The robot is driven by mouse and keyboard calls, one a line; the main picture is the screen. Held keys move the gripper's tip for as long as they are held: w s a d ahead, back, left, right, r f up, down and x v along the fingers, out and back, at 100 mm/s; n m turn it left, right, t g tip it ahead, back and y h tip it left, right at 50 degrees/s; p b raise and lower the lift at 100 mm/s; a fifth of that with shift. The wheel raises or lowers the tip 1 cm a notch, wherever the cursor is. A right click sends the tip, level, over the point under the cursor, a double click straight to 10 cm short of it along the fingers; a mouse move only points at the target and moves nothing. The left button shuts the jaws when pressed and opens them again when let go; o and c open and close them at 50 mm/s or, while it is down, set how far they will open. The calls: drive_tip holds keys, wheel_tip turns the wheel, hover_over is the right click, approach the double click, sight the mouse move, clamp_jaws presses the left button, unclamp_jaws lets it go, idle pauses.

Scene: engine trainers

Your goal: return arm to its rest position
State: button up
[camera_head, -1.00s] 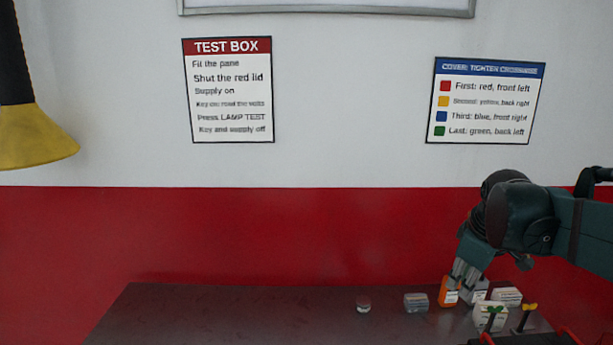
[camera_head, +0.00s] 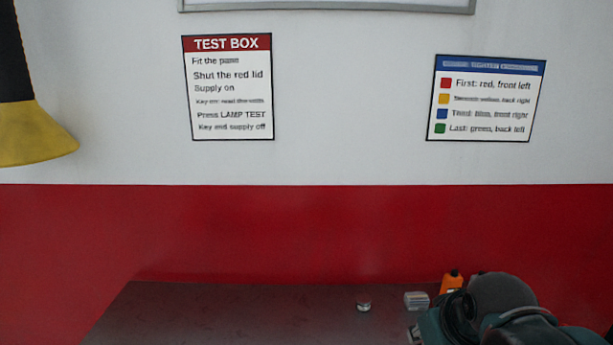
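My arm shows at the lower right of the head view, low over the right end of the dark bench (camera_head: 230,312). A rounded dark joint and teal links fill that corner. My gripper is not clearly visible; its fingers are hidden behind the arm or below the picture's edge. I cannot see whether it holds anything.
An orange item (camera_head: 452,281) stands at the back right of the bench, partly behind my arm. A small grey-white box (camera_head: 416,300) and a small round item (camera_head: 363,305) lie left of it. The bench's left part is clear. A yellow lamp (camera_head: 35,135) hangs at the left.

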drive_tip(key=shift+m+t, duration=0.4)
drive_tip(key=shift+m, duration=0.5)
drive_tip(key=s+a+f, duration=0.1)
drive_tip(key=s, duration=0.1)
drive_tip(key=s+a+f, duration=0.1)
drive_tip(key=a+f, duration=0.1)
drive_tip(key=shift+s, duration=0.4)
drive_tip(key=shift+f, duration=0.1)
wheel_tip(320, 180, down, 7)
drive_tip(key=b, duration=0.7)
drive_tip(key=shift+d+r, duration=0.1)
drive_tip(key=shift+r, duration=0.1)
